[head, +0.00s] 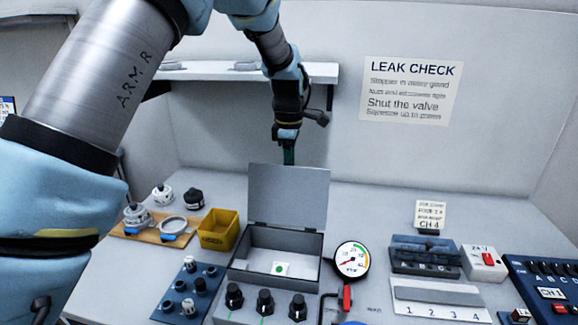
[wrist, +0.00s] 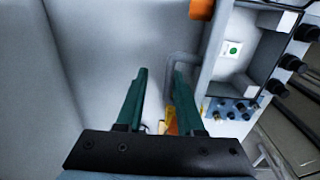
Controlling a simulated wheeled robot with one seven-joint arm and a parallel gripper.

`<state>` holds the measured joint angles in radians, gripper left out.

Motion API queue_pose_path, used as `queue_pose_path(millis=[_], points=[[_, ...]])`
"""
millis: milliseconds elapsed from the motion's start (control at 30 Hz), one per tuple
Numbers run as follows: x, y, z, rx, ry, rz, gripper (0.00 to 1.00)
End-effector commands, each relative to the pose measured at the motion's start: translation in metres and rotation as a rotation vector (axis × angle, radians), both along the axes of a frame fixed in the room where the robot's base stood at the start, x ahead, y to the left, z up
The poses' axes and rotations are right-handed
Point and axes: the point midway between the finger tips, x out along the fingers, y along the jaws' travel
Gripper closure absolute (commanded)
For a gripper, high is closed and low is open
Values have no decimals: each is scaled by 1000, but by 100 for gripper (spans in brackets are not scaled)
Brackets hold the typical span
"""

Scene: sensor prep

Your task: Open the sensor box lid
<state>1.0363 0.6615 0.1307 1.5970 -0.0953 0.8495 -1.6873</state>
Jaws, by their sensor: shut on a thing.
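The sensor box (head: 312,262) is on the bench with its grey lid (head: 288,197) standing about upright at the back edge. A white label with a green dot (head: 280,268) lies inside the open box. The box interior (wrist: 250,40) shows to the right there. The exact contact is hard to see.
A yellow bin (head: 218,230) and a wooden board with fittings (head: 155,228) stand left of the box. A gauge (head: 352,258) stands close to its right, with black knobs (head: 265,301) in front. A wall shelf (head: 215,71) is behind my arm.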

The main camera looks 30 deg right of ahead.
Motion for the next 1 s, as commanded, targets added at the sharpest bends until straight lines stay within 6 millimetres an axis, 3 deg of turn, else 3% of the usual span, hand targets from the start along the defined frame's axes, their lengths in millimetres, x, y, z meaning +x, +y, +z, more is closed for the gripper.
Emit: queue_pose_path(millis=[33,400,433,867,1000], points=[[10,-6,1,-24,-25,6,100],[12,-5,3,-25,-27,8,100],[12,-5,3,-25,-27,8,59],[11,-6,5,-27,-28,5,58],[10,-7,14,-30,-29,5,58]])
